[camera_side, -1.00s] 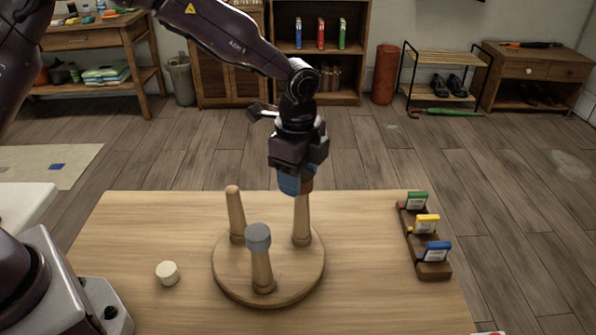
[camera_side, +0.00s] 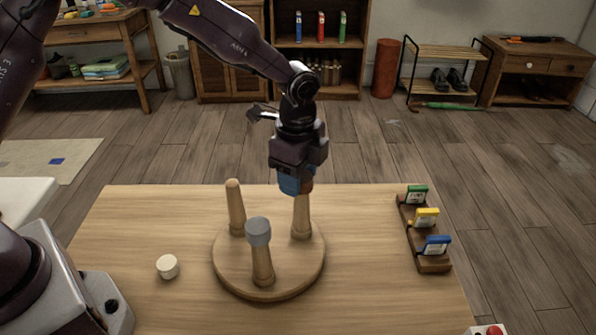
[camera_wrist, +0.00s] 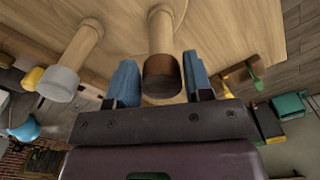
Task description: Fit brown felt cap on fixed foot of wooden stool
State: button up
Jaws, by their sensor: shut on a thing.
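The wooden stool (camera_side: 228,272) lies upside down on the table, its three legs pointing up. My gripper (camera_side: 296,187) is over the back right leg (camera_side: 301,222), with blue fingers shut on the brown felt cap (camera_side: 308,186). In the wrist view the brown cap (camera_wrist: 162,76) sits between the fingers, in line with the leg (camera_wrist: 161,32) and meeting its end. How far the leg is inside the cap is hidden. The front leg wears a grey cap (camera_side: 258,231). The back left leg (camera_side: 236,205) is bare.
A cream cylindrical piece (camera_side: 167,267) stands on the table left of the stool. A dark wooden rack (camera_side: 432,264) with green, yellow and blue labelled items is at the right. The table (camera_side: 375,290) between stool and rack is clear.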

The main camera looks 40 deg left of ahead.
jog(key=shift+f, duration=0.4)
jog(key=o, duration=0.9)
jog(key=shift+r, duration=0.1)
notch_tip(320, 180, up, 12)
jog(key=s+a+r+n+t, duration=0.2)
jog(key=s+n, duration=0.3)
jog(key=s, duration=0.3)
jog(key=s+a+r+n+t, duration=0.1)
jog(key=s+a+r+n, duration=0.3)
jog(key=s, duration=0.4)
jog(key=s+a+r+n+t, duration=0.2)
jog(key=s+a+n, duration=0.3)
jog(key=s, duration=0.3)
jog(key=shift+s+a+r+n+t, duration=0.3)
jog(key=shift+r+n, duration=0.25)
jog(key=shift+n, duration=0.15)
